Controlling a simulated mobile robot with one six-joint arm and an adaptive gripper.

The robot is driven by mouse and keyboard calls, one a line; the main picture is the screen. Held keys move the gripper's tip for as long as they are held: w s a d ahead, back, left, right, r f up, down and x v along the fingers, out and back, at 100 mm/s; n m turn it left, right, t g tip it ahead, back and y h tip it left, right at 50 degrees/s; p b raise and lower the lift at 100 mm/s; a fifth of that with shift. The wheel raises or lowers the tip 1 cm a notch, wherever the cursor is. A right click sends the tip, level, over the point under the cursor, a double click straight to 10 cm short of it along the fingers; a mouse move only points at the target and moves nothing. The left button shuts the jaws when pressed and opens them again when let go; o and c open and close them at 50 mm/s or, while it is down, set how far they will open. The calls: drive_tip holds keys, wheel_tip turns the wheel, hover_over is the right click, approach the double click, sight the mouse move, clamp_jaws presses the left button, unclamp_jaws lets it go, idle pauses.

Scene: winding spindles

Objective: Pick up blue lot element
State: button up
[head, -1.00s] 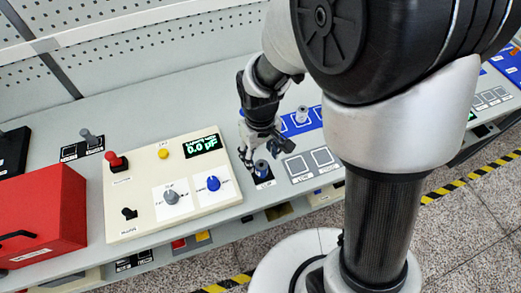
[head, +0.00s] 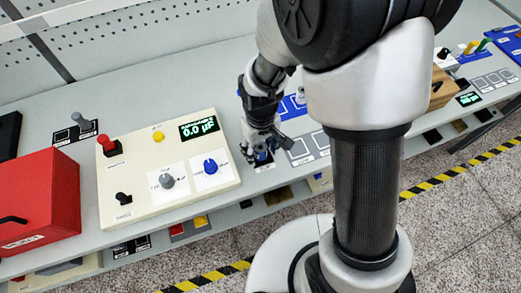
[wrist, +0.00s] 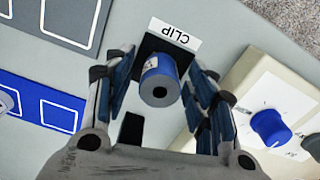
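The blue lot element (wrist: 160,80) is a short blue cylinder with a dark hole in its end and a white label. It stands on a black square by the "CLIP" label (wrist: 174,33). In the wrist view my gripper (wrist: 163,85) is open, with one finger on each side of the element and small gaps showing. In the head view my gripper (head: 264,150) is down at the bench and mostly hides the element.
A cream meter box (head: 140,200) with a blue knob (head: 210,166) stands close to the gripper. A red box (head: 38,203) is at far left. A blue panel with white squares (wrist: 40,103) lies on the other side. The bench front edge is near.

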drive_tip(key=c, duration=1.1)
drive_tip(key=shift+r, duration=0.1)
